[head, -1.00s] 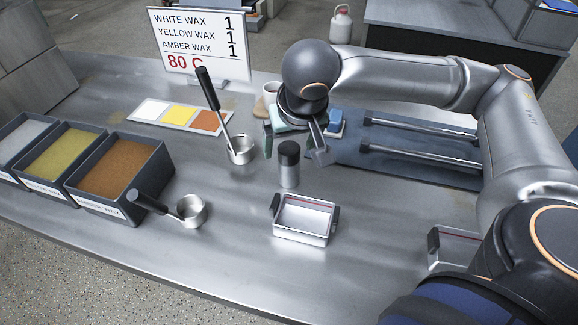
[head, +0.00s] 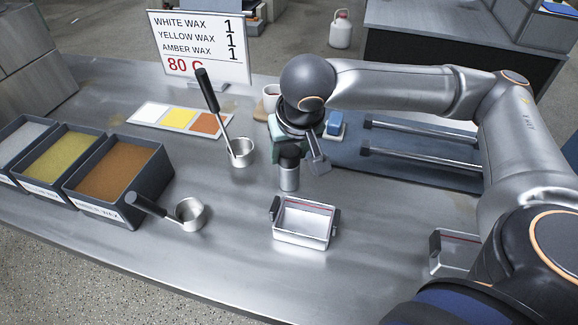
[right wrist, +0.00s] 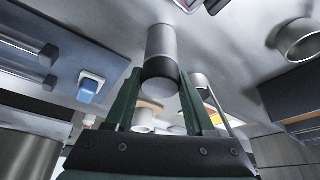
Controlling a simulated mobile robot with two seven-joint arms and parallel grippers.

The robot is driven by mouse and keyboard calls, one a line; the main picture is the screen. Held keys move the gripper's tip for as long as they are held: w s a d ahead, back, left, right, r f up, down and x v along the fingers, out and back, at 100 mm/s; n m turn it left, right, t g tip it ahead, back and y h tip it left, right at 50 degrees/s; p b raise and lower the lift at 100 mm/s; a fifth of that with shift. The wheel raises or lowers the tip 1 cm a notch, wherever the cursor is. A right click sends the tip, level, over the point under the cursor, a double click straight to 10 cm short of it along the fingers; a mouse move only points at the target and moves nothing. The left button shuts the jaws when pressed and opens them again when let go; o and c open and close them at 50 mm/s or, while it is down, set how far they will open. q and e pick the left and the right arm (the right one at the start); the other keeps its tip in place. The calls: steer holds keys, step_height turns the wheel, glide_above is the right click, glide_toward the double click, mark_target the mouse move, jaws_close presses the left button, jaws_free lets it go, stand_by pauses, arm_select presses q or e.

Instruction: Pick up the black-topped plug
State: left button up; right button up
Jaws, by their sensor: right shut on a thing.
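The black-topped plug (head: 289,178) is a grey metal cylinder standing upright on the steel table in the head view. My right gripper (head: 290,152) is at its top and hides much of the black cap. In the right wrist view the plug (right wrist: 162,45) lies between the two green fingers of the right gripper (right wrist: 162,85), which are shut on its dark top. I cannot tell whether its base is clear of the table. My left gripper is not in view.
A metal tray with black handles (head: 303,221) stands just in front of the plug. A ladle cup (head: 241,152) is to its left, and another pot (head: 190,213) stands nearer. Wax bins (head: 120,174) are far left. A blue mat with bars (head: 400,168) lies right.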

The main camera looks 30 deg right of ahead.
jaws_close()
steer(key=shift+r, duration=0.45)
step_height(320, 180, up, 3)
steer(key=shift+f+p, duration=0.1)
steer(key=shift+p, duration=0.5)
arm_select(q)
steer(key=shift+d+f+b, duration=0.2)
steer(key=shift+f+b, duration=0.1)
steer(key=shift+b, duration=0.7)
arm_select(e)
steer(key=s+d+r, duration=0.2)
steer(key=s+r, duration=0.7)
steer(key=s, duration=0.4)
steer(key=shift+s+d+r, duration=0.15)
steer(key=shift+s+d, duration=0.15)
steer(key=shift+s, duration=0.05)
